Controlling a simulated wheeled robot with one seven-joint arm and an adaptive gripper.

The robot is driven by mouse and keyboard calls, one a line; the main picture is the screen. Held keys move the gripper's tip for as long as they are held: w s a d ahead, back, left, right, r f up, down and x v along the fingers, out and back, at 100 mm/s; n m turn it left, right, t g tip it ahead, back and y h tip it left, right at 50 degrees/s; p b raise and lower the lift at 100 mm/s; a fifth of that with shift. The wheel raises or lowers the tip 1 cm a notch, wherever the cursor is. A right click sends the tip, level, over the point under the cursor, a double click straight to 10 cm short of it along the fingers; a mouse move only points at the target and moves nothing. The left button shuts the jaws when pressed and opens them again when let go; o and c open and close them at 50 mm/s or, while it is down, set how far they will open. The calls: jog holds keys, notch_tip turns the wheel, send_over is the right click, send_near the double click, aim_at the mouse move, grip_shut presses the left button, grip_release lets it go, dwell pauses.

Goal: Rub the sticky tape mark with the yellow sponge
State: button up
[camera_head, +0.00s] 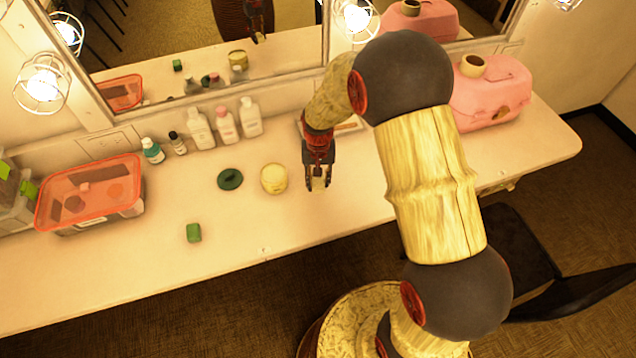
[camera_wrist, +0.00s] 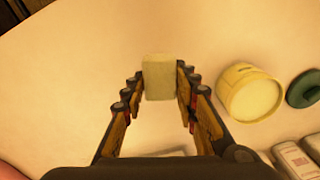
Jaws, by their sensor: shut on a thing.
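My gripper (camera_head: 318,183) is over the white counter (camera_head: 330,222), to the right of a pale yellow jar. In the wrist view my gripper (camera_wrist: 158,85) has its fingers closed on the two sides of a pale yellowish block, the yellow sponge (camera_wrist: 158,78). The sponge sticks out past the fingertips. In the head view only a small pale bit of it shows between the fingers. I cannot tell whether it touches the counter. I cannot make out the sticky tape mark in either view.
The open jar (camera_head: 274,179) and a dark green lid (camera_head: 230,179) lie close by. A green block (camera_head: 193,232) is at front left. Several bottles (camera_head: 226,126) line the mirror wall. A red-lidded box (camera_head: 90,195) stands left, a pink case (camera_head: 490,92) right. The front middle counter is clear.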

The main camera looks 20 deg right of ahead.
jog(key=shift+r+p, duration=0.65)
jog(key=shift+r, duration=0.55)
